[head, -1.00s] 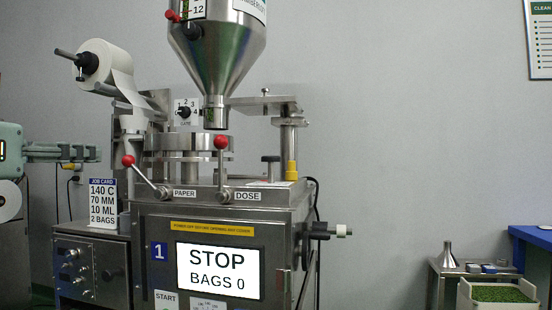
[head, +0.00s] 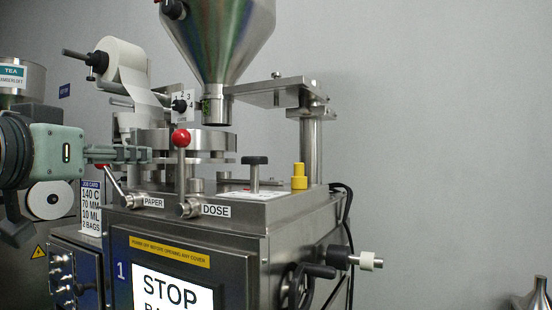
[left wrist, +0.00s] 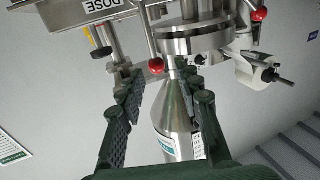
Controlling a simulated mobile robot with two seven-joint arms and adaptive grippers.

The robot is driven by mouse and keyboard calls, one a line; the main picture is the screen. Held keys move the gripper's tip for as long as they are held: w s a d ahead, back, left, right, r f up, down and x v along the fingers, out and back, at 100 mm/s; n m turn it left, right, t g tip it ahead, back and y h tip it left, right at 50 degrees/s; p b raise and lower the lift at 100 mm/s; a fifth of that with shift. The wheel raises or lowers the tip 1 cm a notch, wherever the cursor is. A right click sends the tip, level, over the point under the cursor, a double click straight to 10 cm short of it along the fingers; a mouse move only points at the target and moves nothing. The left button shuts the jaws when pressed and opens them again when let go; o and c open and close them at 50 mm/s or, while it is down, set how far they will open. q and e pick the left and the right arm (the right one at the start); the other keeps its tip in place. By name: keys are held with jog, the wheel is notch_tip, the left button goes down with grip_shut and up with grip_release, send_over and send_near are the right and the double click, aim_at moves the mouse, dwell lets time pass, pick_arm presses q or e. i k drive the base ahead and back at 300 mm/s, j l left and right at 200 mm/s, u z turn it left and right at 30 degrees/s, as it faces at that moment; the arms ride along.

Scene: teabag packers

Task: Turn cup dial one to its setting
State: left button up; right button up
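A small white dial plate with numbers up to 4 and a black knob (head: 180,105) stands behind the hopper spout in the head view. My left gripper (head: 140,153) reaches in from the left, level with the discs and above the PAPER lever. In the left wrist view its fingers (left wrist: 158,78) are apart with nothing held between them. The machine appears upside down there, with the discs (left wrist: 195,40) beyond the fingers. My right gripper is not in view.
Red-knobbed PAPER and DOSE levers (head: 181,139) stand at the front edge. The steel hopper (head: 222,45) hangs above the discs. A black knob (head: 254,160) and a yellow post (head: 299,176) stand on the right of the deck. The screen (head: 173,290) reads STOP.

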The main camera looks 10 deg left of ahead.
aim_at(254, 161)
jog(key=i+l+u, duration=0.1)
jog(key=l, duration=0.25)
jog(key=i+l, duration=0.35)
jog(key=i+l+u, duration=0.15)
jog(key=l, duration=0.2)
